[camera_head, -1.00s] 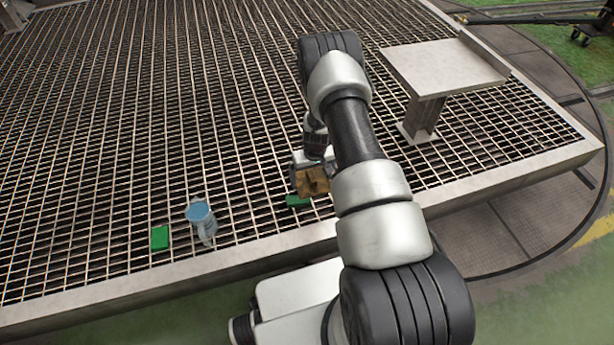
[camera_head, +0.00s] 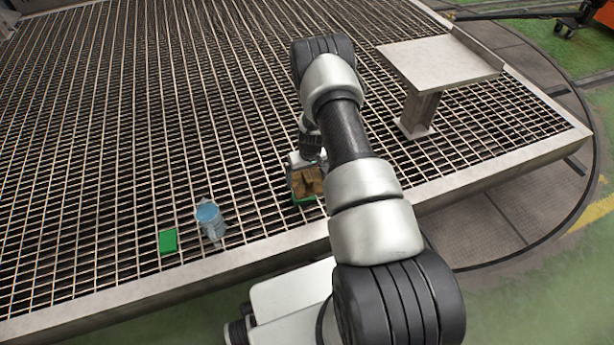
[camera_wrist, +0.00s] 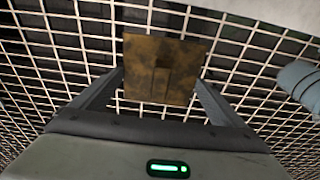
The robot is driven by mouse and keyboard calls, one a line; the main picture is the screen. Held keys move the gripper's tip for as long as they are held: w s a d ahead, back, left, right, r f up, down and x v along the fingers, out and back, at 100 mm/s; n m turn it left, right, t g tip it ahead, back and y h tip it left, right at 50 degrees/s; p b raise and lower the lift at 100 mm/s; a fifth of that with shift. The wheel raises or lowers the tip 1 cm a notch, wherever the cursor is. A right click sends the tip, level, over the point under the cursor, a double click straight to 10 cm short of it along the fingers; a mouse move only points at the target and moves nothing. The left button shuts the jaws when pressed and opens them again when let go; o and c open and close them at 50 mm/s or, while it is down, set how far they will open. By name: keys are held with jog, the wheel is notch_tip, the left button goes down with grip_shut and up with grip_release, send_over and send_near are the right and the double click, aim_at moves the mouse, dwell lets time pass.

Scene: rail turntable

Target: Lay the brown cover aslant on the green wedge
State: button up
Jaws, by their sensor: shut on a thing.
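The brown cover (camera_head: 307,184) is a mottled brown plate with a raised middle block; it also shows in the wrist view (camera_wrist: 184,58). My gripper (camera_wrist: 160,82) is shut on it, one finger at each side. A green piece (camera_head: 304,200), which looks like the green wedge, shows just below the cover in the head view and is mostly hidden by it. I cannot tell whether they touch. The wedge is not visible in the wrist view. The cover's tilt is hard to judge.
The vessel also shows at the wrist view's right edge (camera_wrist: 301,80). A metal pedestal table (camera_head: 437,62) stands at the back right.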

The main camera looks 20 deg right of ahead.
aim_at(307, 187)
jog(key=shift+w, duration=0.1)
notch_tip(307, 187, down, 5)
jog(key=b, duration=0.5)
jog(key=shift+r, duration=0.1)
jog(key=shift+f+b, duration=0.45)
jog(key=shift+f, duration=0.3)
jog(key=o, duration=1.1)
notch_tip(307, 187, up, 17)
jog(key=s+p, duration=0.2)
jog(key=p, duration=0.2)
jog(key=shift+s+p, duration=0.35)
jog(key=shift+p, duration=0.05)
jog(key=shift+r, duration=0.1)
